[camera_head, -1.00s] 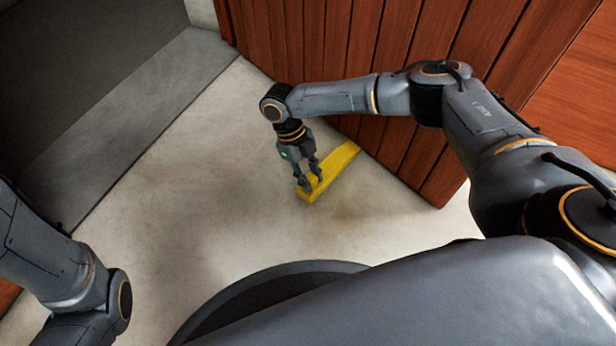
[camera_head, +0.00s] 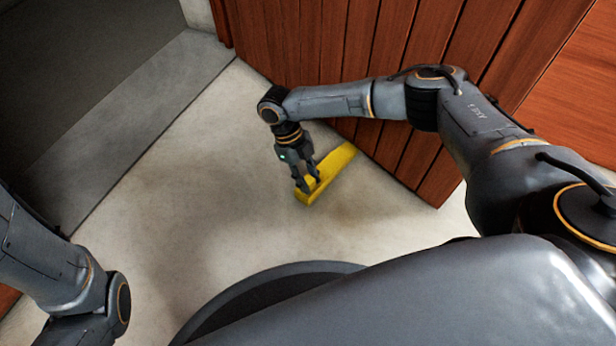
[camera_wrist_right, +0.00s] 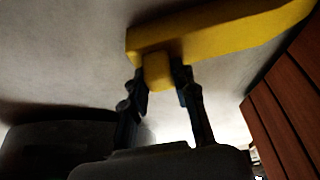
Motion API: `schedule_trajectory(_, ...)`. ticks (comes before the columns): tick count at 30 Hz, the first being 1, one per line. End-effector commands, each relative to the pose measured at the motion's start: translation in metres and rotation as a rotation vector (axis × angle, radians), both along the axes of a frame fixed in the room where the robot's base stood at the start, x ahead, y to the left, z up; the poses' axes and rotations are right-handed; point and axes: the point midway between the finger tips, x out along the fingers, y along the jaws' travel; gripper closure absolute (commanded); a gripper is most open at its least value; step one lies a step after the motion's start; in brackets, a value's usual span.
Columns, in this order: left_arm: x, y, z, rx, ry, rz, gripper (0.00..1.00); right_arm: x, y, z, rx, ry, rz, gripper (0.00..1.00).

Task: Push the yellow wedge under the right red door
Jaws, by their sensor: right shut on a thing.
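The yellow wedge (camera_head: 336,165) lies on the pale floor, its far end at the bottom edge of the red plank door (camera_head: 345,50). Whether its tip is under the door is hard to tell in the head view. My right gripper (camera_head: 307,186) is at the wedge's near end, fingers pointing down. In the right wrist view the fingers (camera_wrist_right: 160,80) are shut on a small yellow block part at the wedge's (camera_wrist_right: 215,32) near end. The door (camera_wrist_right: 285,120) shows at the right there. My left arm shows at the lower left of the head view, but its gripper is out of view.
A grey step or ledge (camera_head: 130,120) runs along the left, with a dark area beyond it. Another red wooden surface (camera_head: 570,90) is at the right. The floor (camera_head: 200,200) between ledge and wedge is clear.

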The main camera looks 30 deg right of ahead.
Motion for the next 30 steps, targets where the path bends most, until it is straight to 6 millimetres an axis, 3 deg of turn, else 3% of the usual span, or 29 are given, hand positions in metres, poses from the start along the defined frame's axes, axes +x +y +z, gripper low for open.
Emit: schedule_trajectory(30,0.000,0.000,0.002,0.000,0.000,0.000,0.61,0.004,-0.018,-0.002,-0.007,-0.001,-0.003,1.00)
